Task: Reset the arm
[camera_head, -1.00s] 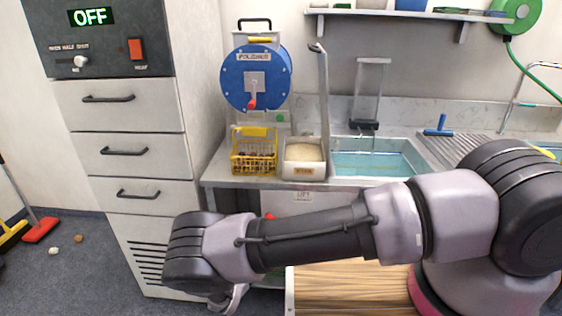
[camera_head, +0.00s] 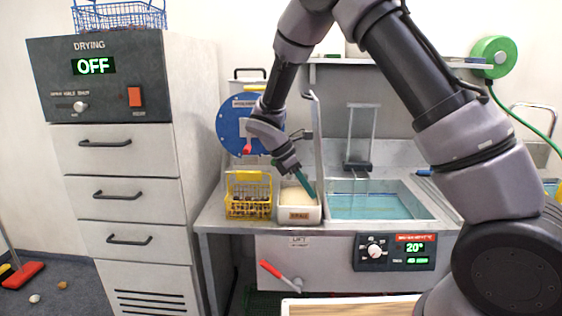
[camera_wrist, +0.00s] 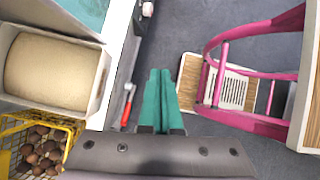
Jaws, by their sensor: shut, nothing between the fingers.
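My gripper (camera_head: 310,190) has teal fingers and hangs from my raised, bent arm, pointing down and to the right. In the head view its tips overlap the right side of the white bin (camera_head: 300,213). In the wrist view the fingers of my gripper (camera_wrist: 160,75) lie together with nothing between them. There they appear over the floor, to the right of the white bin (camera_wrist: 100,100) and clear of it. The bin holds a pale, smooth fill.
A yellow wire basket (camera_head: 248,182) with chestnuts stands left of the bin. A red lever (camera_head: 270,268) juts from the counter front. The grey drying cabinet (camera_head: 115,150) stands at left.

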